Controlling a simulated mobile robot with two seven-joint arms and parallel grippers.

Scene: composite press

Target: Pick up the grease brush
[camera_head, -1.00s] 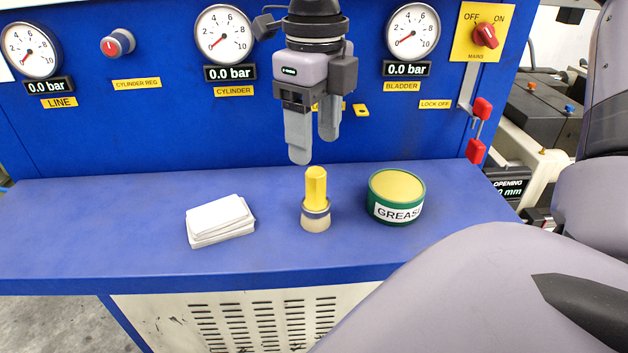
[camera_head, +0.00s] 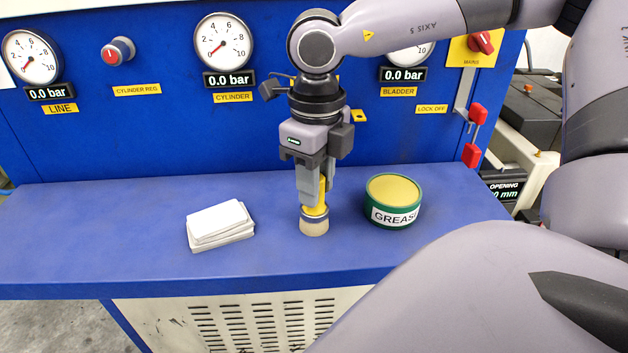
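The grease brush (camera_head: 314,226) stands upright on the blue shelf, with a yellow handle on top, a grey band and a pale round bristle end below. My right gripper (camera_head: 314,198) points straight down over it, with its fingers beside the yellow handle. The near finger hides much of the handle, and some yellow shows between the fingers. I cannot tell whether the fingers touch the handle or have closed on it. My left gripper is not in view.
A green grease tin (camera_head: 394,201) stands close to the right of the brush. A stack of white cloths or pads (camera_head: 220,224) lies to the left. The blue shelf (camera_head: 110,225) is clear at far left. A gauge panel (camera_head: 150,140) rises behind.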

